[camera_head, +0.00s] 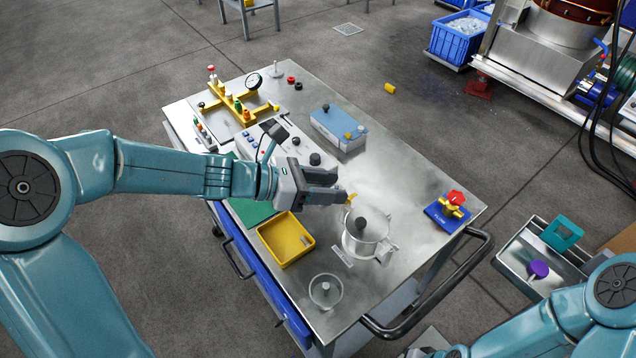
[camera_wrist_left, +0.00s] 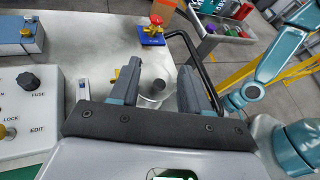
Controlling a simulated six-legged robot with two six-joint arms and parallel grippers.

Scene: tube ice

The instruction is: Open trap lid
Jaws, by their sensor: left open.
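The trap is a silver metal pot (camera_head: 352,246) with a round lid and a black knob (camera_head: 360,223), standing near the front right of the steel cart top. The lid sits on the pot. My left gripper (camera_head: 341,187) is open and empty, above and to the upper left of the pot. In the left wrist view the black knob (camera_wrist_left: 159,86) shows between the two open fingers (camera_wrist_left: 160,72), beyond their tips, with the pot partly hidden behind the fingers. My right arm shows at the lower right, but its gripper is not visible.
A yellow tray (camera_head: 268,252) and a clear bowl (camera_head: 325,303) lie left of and below the pot. A blue base with a red valve (camera_head: 454,199) stands to its right. A blue-topped box (camera_head: 340,130) and a yellow manifold (camera_head: 235,107) stand farther back. A rail handle (camera_head: 440,312) edges the cart.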

